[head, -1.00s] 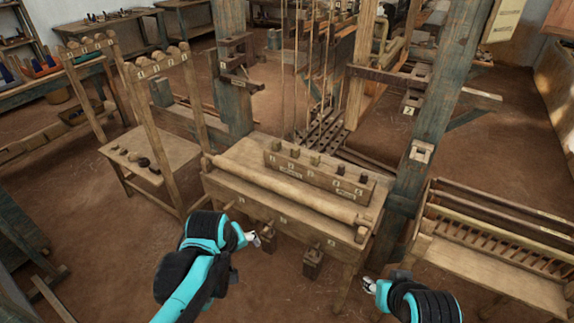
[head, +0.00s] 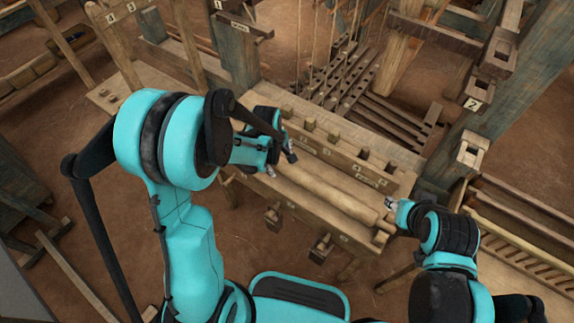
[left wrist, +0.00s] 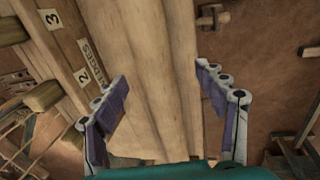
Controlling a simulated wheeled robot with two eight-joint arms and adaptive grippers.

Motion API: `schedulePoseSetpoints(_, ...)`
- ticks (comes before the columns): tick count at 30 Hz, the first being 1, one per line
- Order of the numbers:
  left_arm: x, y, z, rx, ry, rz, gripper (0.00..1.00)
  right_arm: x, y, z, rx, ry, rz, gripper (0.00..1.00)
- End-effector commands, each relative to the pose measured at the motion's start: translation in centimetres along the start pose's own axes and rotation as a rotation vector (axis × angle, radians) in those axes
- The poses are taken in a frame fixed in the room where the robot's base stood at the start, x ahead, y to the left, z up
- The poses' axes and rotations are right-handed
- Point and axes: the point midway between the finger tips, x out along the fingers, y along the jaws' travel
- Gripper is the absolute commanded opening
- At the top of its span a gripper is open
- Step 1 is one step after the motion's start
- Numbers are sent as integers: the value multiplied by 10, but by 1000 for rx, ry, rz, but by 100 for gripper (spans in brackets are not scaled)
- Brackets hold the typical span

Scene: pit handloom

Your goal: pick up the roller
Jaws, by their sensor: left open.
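The roller (head: 330,195) is a long pale wooden cylinder lying along the front of the wooden loom bench. My left gripper (head: 281,164) is over its left part, and my arm hides the roller's left end. In the left wrist view the roller (left wrist: 152,70) runs between the two spread fingers of my open left gripper (left wrist: 162,78). Nothing is visibly clamped; I cannot tell whether a finger touches it. My right gripper (head: 390,205) is close to the roller's right end; its jaws are too small to read.
A numbered wooden rack with pegs (head: 345,150) stands just behind the roller. A thick loom post (head: 490,110) rises at the right. A slatted bench (head: 525,245) stands at the far right.

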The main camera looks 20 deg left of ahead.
Motion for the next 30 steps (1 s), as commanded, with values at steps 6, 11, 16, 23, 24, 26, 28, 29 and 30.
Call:
schedulePoseSetpoints(6, 27, 5, 7, 3, 0, 1, 72, 14, 0, 9, 0, 0, 0, 40)
schedulePoseSetpoints(11, 50, 7, 8, 1, 1, 1, 72, 23, 0, 16, 0, 0, 0, 40)
schedulePoseSetpoints(16, 52, 8, 8, 2, 1, 1, 72, 23, 0, 16, 0, 0, 0, 40)
schedulePoseSetpoints(23, 52, 8, 8, 2, 0, 1, 35, 22, 0, 15, 0, 0, 0, 40)
schedulePoseSetpoints(24, 52, 8, 8, 2, 0, 1, 24, 22, 0, 16, 0, 0, 0, 40)
schedulePoseSetpoints(26, 52, 8, 8, 2, 1, 1, 8, 22, 0, 16, 0, 0, 0, 40)
schedulePoseSetpoints(28, 52, 8, 8, 2, 1, 1, 0, 22, 0, 16, 0, 0, 0, 40)
schedulePoseSetpoints(29, 51, 8, 8, 2, 1, 2, 0, 22, 0, 16, 0, 0, 0, 40)
schedulePoseSetpoints(30, 51, 8, 8, 2, 1, 2, 0, 22, 0, 16, 0, 0, 0, 40)
